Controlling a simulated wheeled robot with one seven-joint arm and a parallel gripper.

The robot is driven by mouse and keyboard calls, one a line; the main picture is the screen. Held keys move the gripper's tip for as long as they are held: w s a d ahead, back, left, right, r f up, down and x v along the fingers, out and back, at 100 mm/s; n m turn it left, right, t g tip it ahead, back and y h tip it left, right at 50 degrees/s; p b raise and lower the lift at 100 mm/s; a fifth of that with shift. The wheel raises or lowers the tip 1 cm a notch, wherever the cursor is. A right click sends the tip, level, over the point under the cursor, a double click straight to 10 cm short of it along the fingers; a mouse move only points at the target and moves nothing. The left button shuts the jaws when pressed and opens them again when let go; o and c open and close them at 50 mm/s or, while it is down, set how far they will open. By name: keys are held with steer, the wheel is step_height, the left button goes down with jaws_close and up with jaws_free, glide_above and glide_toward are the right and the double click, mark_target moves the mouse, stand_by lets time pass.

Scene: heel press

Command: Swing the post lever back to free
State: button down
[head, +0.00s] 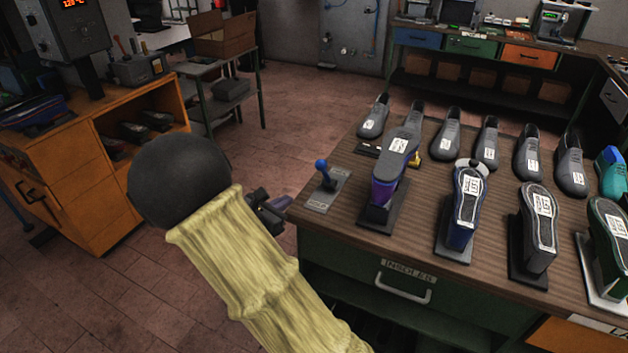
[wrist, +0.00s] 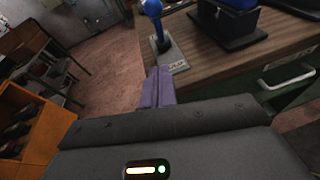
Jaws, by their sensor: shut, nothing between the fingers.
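The post lever (head: 323,172) has a blue knob and stem on a small grey labelled plate (head: 318,201) at the near left corner of the wooden bench. The stem leans a little to the left in the head view. In the wrist view the blue lever (wrist: 153,10) stands just beyond my fingers. My gripper (head: 284,202) is shut and empty, just left of the bench corner. Its purple fingers (wrist: 159,75) lie together and point towards the lever plate, apart from the lever. The plate's label is too small to read.
A blue shoe (head: 467,205) and several more shoes fill the bench (head: 345,240). An orange cabinet (head: 80,165) stands left, with open floor between.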

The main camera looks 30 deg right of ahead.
steer(key=shift+s, duration=0.1)
steer(key=p, duration=0.1)
glide_toward(325, 173)
steer(key=f, duration=0.1)
steer(key=w+d+f, duration=0.1)
steer(key=w+f, duration=0.1)
steer(key=shift+d+f, duration=0.2)
steer(key=shift+f, duration=0.15)
steer(key=shift+w+d+r+p, duration=0.25)
steer(key=shift+d+r+p, duration=0.1)
steer(key=shift+d, duration=0.15)
steer(key=shift+w+d+r+p, duration=0.3)
steer(key=shift+d+r, duration=0.1)
steer(key=shift+d, duration=0.1)
steer(key=shift+w+d+r, duration=0.1)
steer(key=shift+d+r, duration=0.05)
steer(key=shift+d, duration=0.15)
steer(key=shift+w+d, duration=0.2)
steer(key=shift+s+a+r, duration=0.1)
steer(key=shift+s, duration=0.05)
steer(key=shift+r+p, duration=0.1)
steer(key=shift+p, duration=0.25)
